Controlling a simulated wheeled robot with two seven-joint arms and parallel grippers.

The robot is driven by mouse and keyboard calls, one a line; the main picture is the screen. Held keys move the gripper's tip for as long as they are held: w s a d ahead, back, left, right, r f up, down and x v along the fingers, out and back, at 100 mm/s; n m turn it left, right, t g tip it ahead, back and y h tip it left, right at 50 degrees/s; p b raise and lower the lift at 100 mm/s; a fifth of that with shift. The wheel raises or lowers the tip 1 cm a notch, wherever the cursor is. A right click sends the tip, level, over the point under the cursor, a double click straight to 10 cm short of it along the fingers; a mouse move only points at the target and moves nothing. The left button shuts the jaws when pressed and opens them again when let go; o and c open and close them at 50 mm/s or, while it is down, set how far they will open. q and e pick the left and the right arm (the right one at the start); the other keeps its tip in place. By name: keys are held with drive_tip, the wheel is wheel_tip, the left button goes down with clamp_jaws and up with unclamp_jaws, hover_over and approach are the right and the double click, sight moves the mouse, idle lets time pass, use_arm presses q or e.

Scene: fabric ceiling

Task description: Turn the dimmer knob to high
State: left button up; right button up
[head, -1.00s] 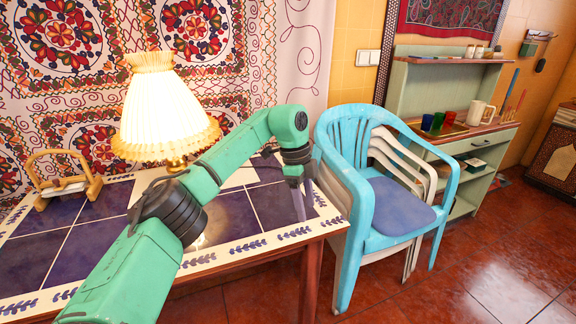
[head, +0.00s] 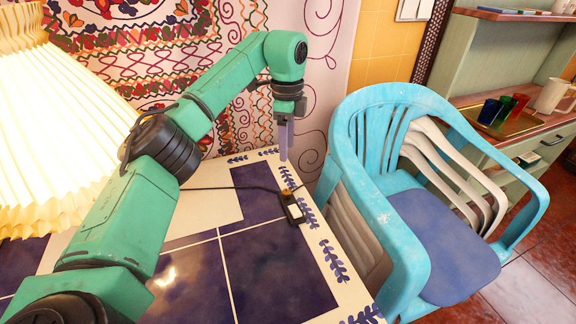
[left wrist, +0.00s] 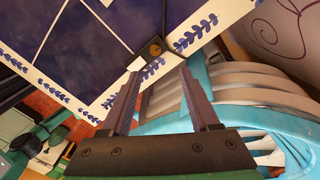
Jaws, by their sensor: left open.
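The dimmer (head: 295,211) is a small dark box with a pale face and a brass-brown knob (head: 287,196), on a black cord near the right edge of the tiled table. In the left wrist view the dimmer (left wrist: 146,55) shows beyond the fingertips, with its round knob (left wrist: 155,49) visible. The knob's setting is too small to tell. My left gripper (head: 286,153) points down above and behind the dimmer, apart from it. In the left wrist view its fingers (left wrist: 159,72) are spread with nothing between them. The lit lamp (head: 55,125) has a pleated cream shade. My right gripper is out of view.
The tiled table (head: 275,275) is clear around the dimmer apart from the cord (head: 225,188). A blue plastic chair (head: 400,215) stands close to the table's right edge. A patterned cloth (head: 330,60) hangs behind. A green cabinet (head: 480,60) stands at the right.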

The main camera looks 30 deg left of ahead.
use_arm(q)
hover_over(287, 192)
wheel_tip(287, 192, down, 5)
wheel_tip(287, 192, down, 8)
drive_tip(key=shift+a+r, duration=0.1)
drive_tip(key=shift+r, duration=0.05)
drive_tip(key=shift+f, duration=0.45)
clamp_jaws()
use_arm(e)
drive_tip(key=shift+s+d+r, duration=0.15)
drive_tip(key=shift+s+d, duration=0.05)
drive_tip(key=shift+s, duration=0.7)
